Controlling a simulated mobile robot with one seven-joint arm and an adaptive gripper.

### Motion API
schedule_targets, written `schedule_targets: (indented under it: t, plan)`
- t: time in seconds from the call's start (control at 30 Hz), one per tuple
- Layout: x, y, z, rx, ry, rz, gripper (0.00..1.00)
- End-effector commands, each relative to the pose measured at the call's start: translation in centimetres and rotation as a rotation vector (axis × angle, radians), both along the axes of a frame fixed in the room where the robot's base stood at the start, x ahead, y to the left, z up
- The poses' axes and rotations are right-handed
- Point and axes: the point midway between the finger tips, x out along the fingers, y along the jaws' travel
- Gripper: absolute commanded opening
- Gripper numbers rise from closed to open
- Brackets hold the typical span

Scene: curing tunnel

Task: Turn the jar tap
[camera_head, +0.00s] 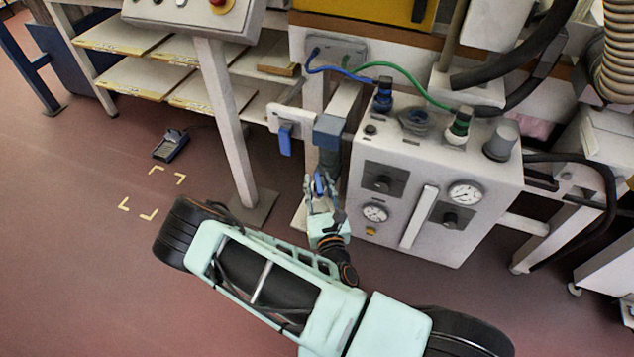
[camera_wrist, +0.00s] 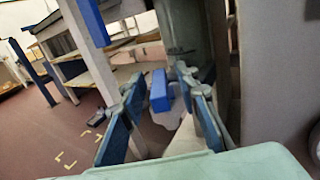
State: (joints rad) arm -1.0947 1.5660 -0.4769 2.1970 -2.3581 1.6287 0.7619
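The jar (camera_head: 329,158) is a dark grey cylinder hanging under a blue-grey block, left of the white cabinet. It also shows in the wrist view (camera_wrist: 190,35) as a grey-green body. The jar tap (camera_head: 320,184) is a small blue handle at its lower end. In the wrist view the tap (camera_wrist: 160,92) is a blue bar standing between my fingers. My gripper (camera_head: 321,188) is open, with one blue-padded finger on each side of the tap. In the wrist view (camera_wrist: 160,86) gaps show between the tap and both fingers. The tap's far side is hidden.
The white cabinet (camera_head: 399,215) with gauges and knobs stands close on the right. Another blue handle (camera_head: 286,139) hangs from a white bracket to the left. A grey post (camera_head: 228,120) and shelves (camera_head: 120,38) stand further left. The floor at left is mostly clear.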

Motion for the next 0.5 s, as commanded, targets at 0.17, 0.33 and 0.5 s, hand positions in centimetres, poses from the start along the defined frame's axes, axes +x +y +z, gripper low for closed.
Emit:
schedule_targets:
  t: [0.17,0.33,0.5]
  plan:
    - [0.00,-0.01,0.02,0.000,0.000,0.000,0.29]
    - [0.00,0.00,0.02,0.000,0.000,0.000,0.10]
    - [0.00,0.00,0.02,0.000,0.000,0.000,0.00]
